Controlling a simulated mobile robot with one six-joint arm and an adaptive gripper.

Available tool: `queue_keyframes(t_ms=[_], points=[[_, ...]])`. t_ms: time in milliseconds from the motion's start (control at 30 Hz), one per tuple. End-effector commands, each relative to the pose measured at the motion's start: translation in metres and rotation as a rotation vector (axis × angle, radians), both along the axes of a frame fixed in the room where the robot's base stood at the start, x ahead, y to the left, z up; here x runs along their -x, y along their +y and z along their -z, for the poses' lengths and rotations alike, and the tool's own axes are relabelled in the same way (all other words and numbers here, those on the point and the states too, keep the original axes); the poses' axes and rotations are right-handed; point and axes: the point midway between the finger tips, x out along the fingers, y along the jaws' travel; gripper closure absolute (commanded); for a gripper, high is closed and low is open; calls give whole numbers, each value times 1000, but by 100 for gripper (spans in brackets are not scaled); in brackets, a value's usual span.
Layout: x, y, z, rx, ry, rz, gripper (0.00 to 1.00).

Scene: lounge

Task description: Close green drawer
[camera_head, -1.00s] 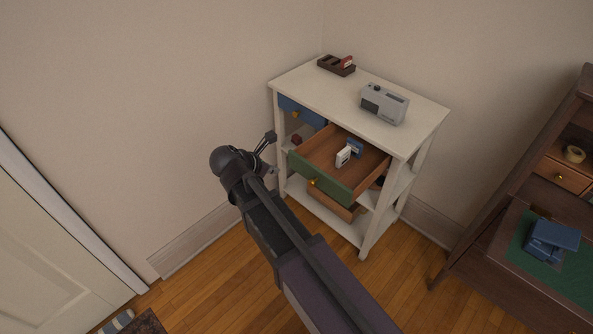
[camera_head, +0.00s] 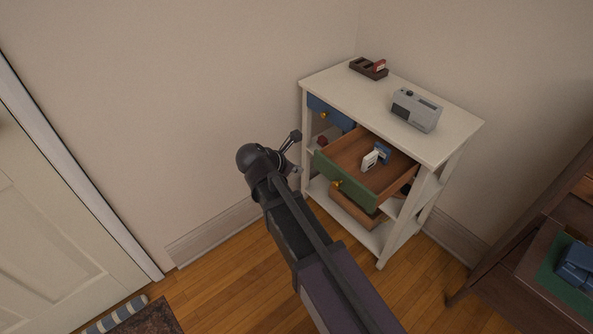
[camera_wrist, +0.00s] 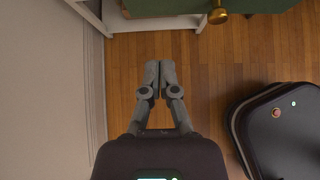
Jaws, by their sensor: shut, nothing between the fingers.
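The green drawer (camera_head: 344,180) stands pulled out from the white shelf unit (camera_head: 440,132), with a brass knob (camera_head: 337,183) on its front. A white item (camera_head: 370,160) and a blue item (camera_head: 383,152) are inside it. In the wrist view the green front (camera_wrist: 170,7) and the knob (camera_wrist: 218,14) show at the top edge. My gripper (camera_head: 296,152) is left of the drawer front in the head view, apart from it. In the wrist view my gripper (camera_wrist: 159,68) has its fingers together with nothing between them, over the floor.
A blue drawer (camera_head: 331,112) is at the upper left of the unit, and a wooden drawer (camera_head: 352,210) is below the green one. A grey device (camera_head: 416,110) and a dark tray (camera_head: 366,70) stand on top. A dark desk (camera_head: 520,245) is at right.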

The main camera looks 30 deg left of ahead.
Motion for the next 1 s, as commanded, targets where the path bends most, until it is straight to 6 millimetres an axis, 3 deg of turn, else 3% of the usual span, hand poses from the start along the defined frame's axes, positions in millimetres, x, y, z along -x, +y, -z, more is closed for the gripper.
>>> queue_keyframes(t_ms=[700,1000], points=[[-54,-22,58,-1,0,1,100],[-84,-34,53,0,0,1,100]])
